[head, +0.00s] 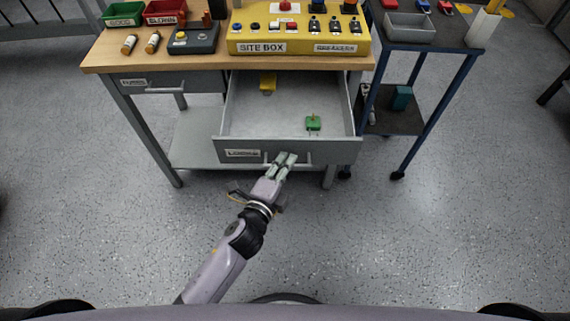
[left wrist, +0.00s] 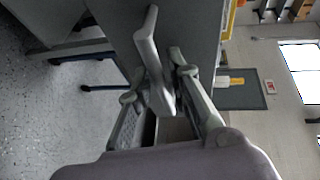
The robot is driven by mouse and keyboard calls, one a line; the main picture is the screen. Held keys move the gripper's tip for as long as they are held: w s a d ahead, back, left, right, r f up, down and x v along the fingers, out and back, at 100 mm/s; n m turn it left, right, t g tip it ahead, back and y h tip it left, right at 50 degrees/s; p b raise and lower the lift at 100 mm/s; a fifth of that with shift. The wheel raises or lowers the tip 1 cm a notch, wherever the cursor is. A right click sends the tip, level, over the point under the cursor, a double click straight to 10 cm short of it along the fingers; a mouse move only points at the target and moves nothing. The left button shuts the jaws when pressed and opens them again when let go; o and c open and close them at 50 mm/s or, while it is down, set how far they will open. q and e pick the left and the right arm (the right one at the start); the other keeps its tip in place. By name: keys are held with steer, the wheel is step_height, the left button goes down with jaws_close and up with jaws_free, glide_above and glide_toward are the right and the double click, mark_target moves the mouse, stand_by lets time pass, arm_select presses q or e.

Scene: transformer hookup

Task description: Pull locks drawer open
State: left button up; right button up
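The drawer with the label that seems to read "locks" (head: 243,153) stands pulled well out from under the workbench top in the head view. Inside it lie a green item (head: 313,123) and, towards the back, a yellow item (head: 268,83). My left gripper (head: 285,160) reaches up to the drawer's front from below. Its fingers are shut on the drawer handle (head: 305,158). In the left wrist view the grey handle bar (left wrist: 149,45) runs between the two fingers (left wrist: 155,80). My right gripper is in neither view.
A closed second drawer (head: 165,84) is at the bench's left. The bench top (head: 105,57) carries a yellow site box (head: 300,32), a grey control box (head: 193,38) and green and red bins. A blue-legged cart (head: 450,85) stands at the right. The floor in front is clear.

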arm_select(q)
steer(key=shift+s+a, duration=0.1)
steer(key=shift+s, duration=0.2)
steer(key=v, duration=1.1)
steer(key=shift+s+r, duration=0.15)
steer(key=shift+a, duration=0.1)
steer(key=s+a+f+n+g+y, duration=0.1)
steer(key=s+a+f+n+g, duration=0.15)
steer(key=f, duration=0.75)
steer(key=s+a+f+n+g+y, duration=0.2)
steer(key=s+a+f+n, duration=0.2)
steer(key=f, duration=0.7)
steer(key=s+a+f+n+g+y, duration=0.1)
steer(key=s+a+f+n+g, duration=0.25)
steer(key=f, duration=0.65)
steer(key=s+a+f+n+g, duration=0.2)
steer(key=s+f+n, duration=0.1)
steer(key=s, duration=0.3)
steer(key=s+a+f+n+g+y+p, duration=0.1)
steer(key=s+a+f+n+g, duration=0.1)
steer(key=s+f, duration=0.4)
steer(key=s+a+f+n+g+y, duration=0.1)
steer(key=s+a+f+n, duration=0.3)
steer(key=s, duration=0.4)
steer(key=shift+a+f+g, duration=0.2)
steer(key=shift+a+g, duration=0.05)
steer(key=shift+g, duration=0.15)
